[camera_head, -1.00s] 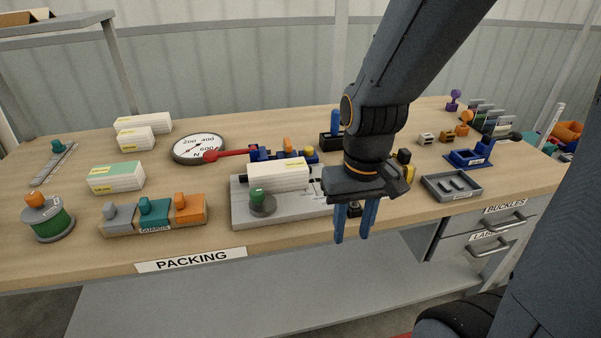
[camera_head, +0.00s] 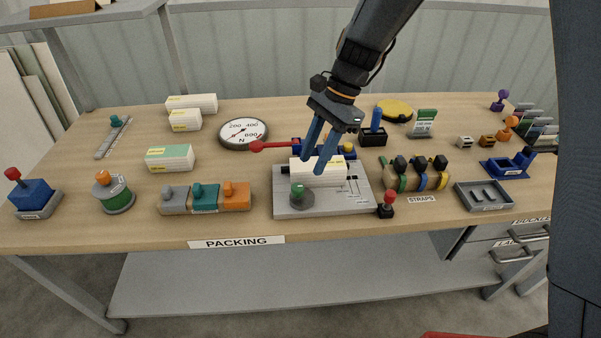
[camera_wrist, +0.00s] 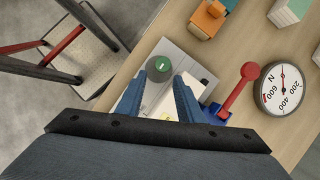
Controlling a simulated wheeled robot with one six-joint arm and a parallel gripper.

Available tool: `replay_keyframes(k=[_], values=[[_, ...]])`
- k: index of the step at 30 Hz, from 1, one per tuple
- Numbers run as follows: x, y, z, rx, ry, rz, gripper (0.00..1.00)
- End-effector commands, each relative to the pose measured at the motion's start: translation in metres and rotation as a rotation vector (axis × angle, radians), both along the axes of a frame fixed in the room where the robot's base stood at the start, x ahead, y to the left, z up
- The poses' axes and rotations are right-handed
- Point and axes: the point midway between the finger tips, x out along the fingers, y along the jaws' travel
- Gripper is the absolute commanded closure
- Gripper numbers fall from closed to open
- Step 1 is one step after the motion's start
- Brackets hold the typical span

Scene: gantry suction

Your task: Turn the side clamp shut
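A grey fixture plate (camera_head: 345,202) sits near the bench's front edge, carrying a white box (camera_head: 335,178). A round green knob (camera_head: 298,195) stands at its front left; it also shows in the wrist view (camera_wrist: 160,66). A red lever with a ball end (camera_head: 258,146) reaches left from blue blocks (camera_head: 297,148) behind the box. It also shows in the wrist view (camera_wrist: 242,84). I cannot tell which of these is the side clamp.
A dial gauge (camera_head: 243,133) lies beyond the lever's ball end. Grey, teal and orange guards (camera_head: 204,200) stand left of the plate. A small red-knobbed piece (camera_head: 387,206) and straps (camera_head: 415,177) are at its right. A black bin (camera_head: 373,138) stands behind.

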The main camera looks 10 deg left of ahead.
Motion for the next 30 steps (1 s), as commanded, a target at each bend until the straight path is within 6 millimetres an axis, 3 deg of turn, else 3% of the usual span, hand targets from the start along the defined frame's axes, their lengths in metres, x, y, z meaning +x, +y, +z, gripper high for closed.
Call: replay_keyframes(k=[5,18,29,30], values=[[-0.003,0.012,-0.011,0.003,0.021,-0.021,0.66],[-0.017,0.029,-0.065,0.002,0.016,-0.019,0.66],[-0.018,0.031,-0.071,0.003,0.014,-0.018,0.66],[-0.018,0.031,-0.071,0.003,0.014,-0.018,0.7]])
